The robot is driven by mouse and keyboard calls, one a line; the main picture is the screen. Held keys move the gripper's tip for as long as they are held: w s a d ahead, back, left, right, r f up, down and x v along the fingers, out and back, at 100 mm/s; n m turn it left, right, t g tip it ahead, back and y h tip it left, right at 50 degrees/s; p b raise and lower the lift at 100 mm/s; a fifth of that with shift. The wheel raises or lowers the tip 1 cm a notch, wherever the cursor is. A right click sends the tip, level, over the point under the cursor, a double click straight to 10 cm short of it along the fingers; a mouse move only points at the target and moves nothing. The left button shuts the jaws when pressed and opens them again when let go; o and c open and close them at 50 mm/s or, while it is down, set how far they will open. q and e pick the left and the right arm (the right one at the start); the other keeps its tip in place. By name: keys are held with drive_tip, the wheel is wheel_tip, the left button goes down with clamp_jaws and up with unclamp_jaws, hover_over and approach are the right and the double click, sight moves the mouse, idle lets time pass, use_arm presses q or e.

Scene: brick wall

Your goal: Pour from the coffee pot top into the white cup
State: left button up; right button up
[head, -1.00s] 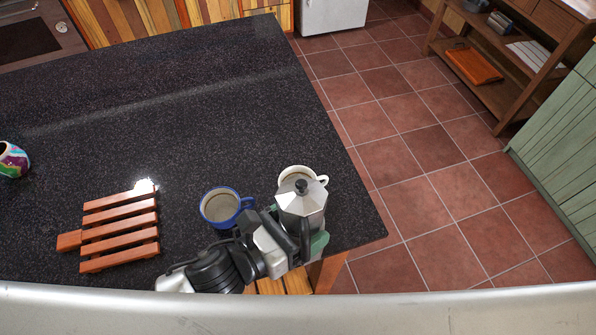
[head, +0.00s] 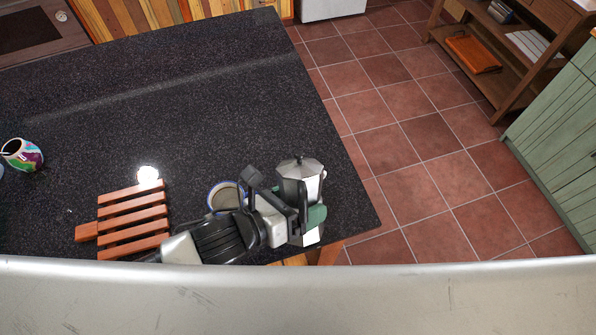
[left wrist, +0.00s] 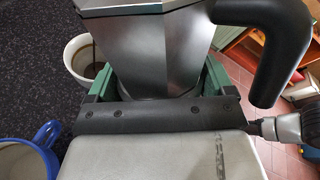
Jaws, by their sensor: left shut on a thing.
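My left gripper (head: 302,217) is shut on the silver coffee pot top (head: 297,186), with green fingers around its lower part. The faceted pot has a black handle and lid knob and looks about upright over the counter's right corner. In the left wrist view the pot (left wrist: 150,50) fills the top middle, and its handle is at the right. The white cup (left wrist: 78,62) stands just beyond the left finger there, with a brown streak and dark contents inside. In the head view the pot and gripper hide the cup. My right gripper is not in view.
A blue mug (head: 213,197) stands left of the pot, partly behind my arm; it also shows in the left wrist view (left wrist: 45,140). A slatted wooden trivet (head: 135,222) and a colourful cup (head: 22,156) lie further left. The dark counter (head: 200,110) is clear behind.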

use_arm(q)
drive_tip(key=shift+w+r+n+g+p, duration=0.3)
drive_tip(key=shift+w+r+n+p, duration=0.1)
drive_tip(key=shift+r+p, duration=0.35)
drive_tip(key=shift+f+n+g+p, duration=0.25)
drive_tip(key=shift+n+g+p, duration=0.15)
drive_tip(key=shift+n+g, duration=0.1)
idle(0.8)
drive_tip(key=shift+s+a+f+y, duration=0.1)
drive_tip(key=shift+s+y, duration=0.1)
drive_tip(key=shift+y, duration=0.1)
drive_tip(key=shift+f+n+g+p, duration=0.1)
drive_tip(key=shift+n+g+p, duration=0.35)
drive_tip(key=shift+n+g, duration=0.05)
idle(0.9)
